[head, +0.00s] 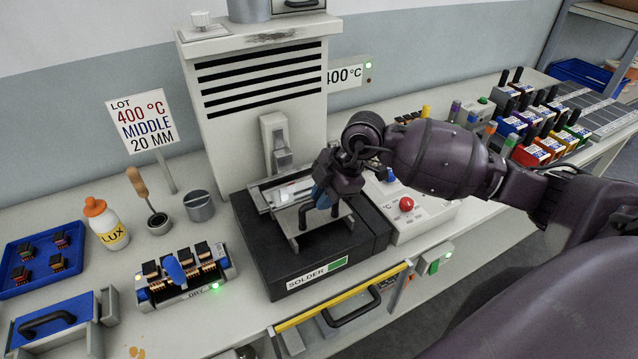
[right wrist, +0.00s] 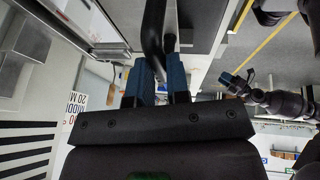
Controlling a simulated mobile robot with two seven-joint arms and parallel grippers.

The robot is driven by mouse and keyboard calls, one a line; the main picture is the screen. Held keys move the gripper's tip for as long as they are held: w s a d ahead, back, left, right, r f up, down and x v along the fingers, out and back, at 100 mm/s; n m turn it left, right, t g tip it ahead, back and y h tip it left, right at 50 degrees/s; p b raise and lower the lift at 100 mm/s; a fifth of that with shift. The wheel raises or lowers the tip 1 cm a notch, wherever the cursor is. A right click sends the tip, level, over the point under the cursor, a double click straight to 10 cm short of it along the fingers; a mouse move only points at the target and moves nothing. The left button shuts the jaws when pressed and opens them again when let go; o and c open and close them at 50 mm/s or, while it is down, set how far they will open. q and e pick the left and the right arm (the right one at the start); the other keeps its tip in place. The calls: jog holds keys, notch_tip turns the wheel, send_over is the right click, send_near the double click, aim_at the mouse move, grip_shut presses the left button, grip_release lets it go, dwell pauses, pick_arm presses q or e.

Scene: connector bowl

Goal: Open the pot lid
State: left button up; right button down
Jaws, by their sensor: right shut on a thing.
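The solder pot (head: 262,262) is a black box labelled SOLDER at the middle of the bench. Its grey metal lid (head: 337,226) with a dark bar handle (head: 304,215) lies over the front part of the top. Behind the lid, a bright metallic opening (head: 284,192) shows. My right gripper (head: 322,197) comes in from the right and is shut on the lid handle. In the right wrist view the dark handle (right wrist: 154,35) runs between the blue fingers. My left gripper (right wrist: 231,82) appears small in that view; its jaws are too small to judge.
A tall vented grey unit (head: 262,110) stands behind the pot. A control box with a red button (head: 406,204) sits right of it. A rack of coils (head: 183,272) stands left of it, near a LUX bottle (head: 106,224). A yellow rail (head: 340,297) runs along the front edge.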

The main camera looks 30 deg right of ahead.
jog(key=shift+s, duration=0.2)
jog(key=c, duration=1.1)
grip_release()
jog(key=v, duration=1.1)
